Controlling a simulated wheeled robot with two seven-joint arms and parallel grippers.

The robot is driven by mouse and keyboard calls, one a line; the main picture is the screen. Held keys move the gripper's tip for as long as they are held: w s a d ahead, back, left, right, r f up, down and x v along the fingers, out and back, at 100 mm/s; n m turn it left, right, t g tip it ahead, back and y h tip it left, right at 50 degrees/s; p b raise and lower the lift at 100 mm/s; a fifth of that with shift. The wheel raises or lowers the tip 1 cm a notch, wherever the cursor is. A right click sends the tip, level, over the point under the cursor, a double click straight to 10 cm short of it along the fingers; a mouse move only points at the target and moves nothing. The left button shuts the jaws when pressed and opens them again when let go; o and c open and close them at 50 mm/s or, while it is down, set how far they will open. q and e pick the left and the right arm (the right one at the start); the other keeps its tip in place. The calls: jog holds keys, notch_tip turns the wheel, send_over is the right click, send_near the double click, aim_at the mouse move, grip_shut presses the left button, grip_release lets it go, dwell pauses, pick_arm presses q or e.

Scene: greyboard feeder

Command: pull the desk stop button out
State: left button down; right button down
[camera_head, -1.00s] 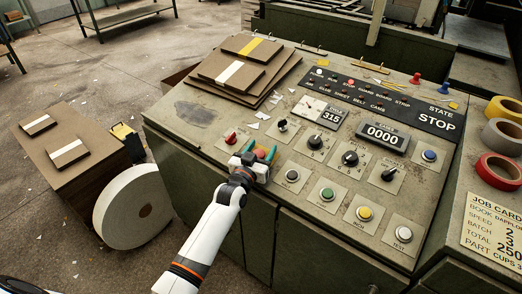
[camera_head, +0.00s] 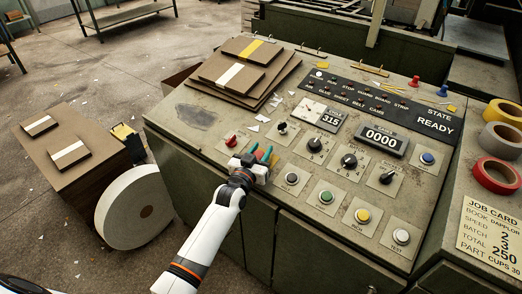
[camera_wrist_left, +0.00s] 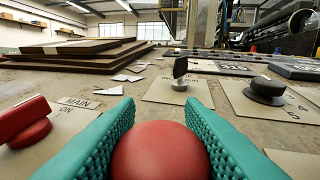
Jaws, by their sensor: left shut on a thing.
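The desk stop button is a round red knob (camera_wrist_left: 160,152), large between the fingers in the left wrist view. In the head view the fingers mostly cover it. My left gripper (camera_head: 263,155) has teal fingers, one on each side of the knob, and is shut on it at the front left of the control desk (camera_head: 195,135). The state display (camera_head: 435,127) on the desk reads READY. How far the button stands out from the desk is hidden. My right gripper is not in view.
A red MAIN ON switch (camera_head: 231,140) sits close left of the gripper. Black knobs (camera_head: 315,145) and push buttons, such as a green one (camera_head: 326,197), lie to the right. Greyboard sheets (camera_head: 215,91) are stacked behind. Tape rolls (camera_head: 497,175) stand at the right.

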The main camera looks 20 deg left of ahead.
pick_arm(q)
jog(key=c, duration=0.9)
grip_release()
jog(key=shift+r, duration=0.25)
jog(key=shift+c, duration=0.2)
jog(key=shift+s, duration=0.15)
jog(key=s+a, duration=0.1)
jog(key=s, duration=1)
jog(key=shift+s+a, duration=0.15)
jog(key=shift+s, duration=0.25)
